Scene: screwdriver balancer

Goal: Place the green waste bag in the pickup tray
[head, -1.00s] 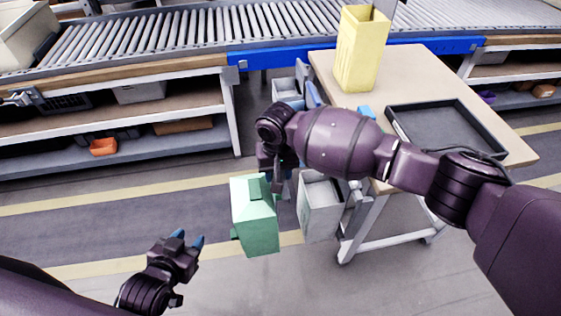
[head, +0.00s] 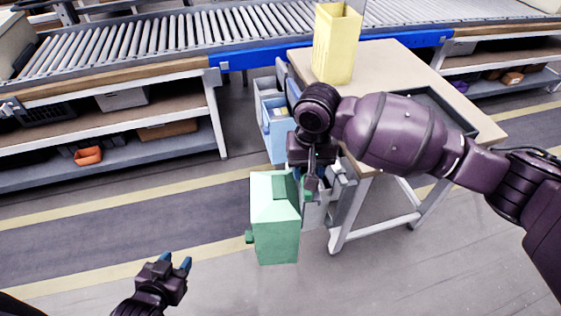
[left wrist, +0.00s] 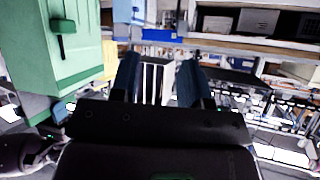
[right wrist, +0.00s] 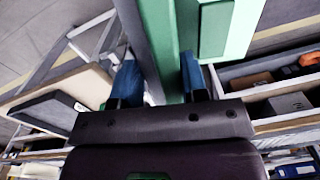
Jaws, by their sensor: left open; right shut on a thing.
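The green waste bag (head: 275,235) hangs upright over the floor in front of the work table. My right gripper (head: 310,182) is shut on its right side. In the right wrist view the bag's green side (right wrist: 158,35) runs between the blue fingers. The dark pickup tray (head: 448,110) lies on the table, largely hidden behind my right arm; part of a dark tray also shows in the right wrist view (right wrist: 45,110). My left gripper (head: 176,262) is open and empty, low at the left, apart from the bag. The bag (left wrist: 75,50) also shows in the left wrist view.
A tall yellow bag (head: 335,50) stands on the table (head: 400,62), left of the tray. A blue bin (head: 275,125) and a grey bin (head: 316,214) stand by the table's left side. A roller conveyor (head: 150,40) with shelves runs behind. The floor at left is clear.

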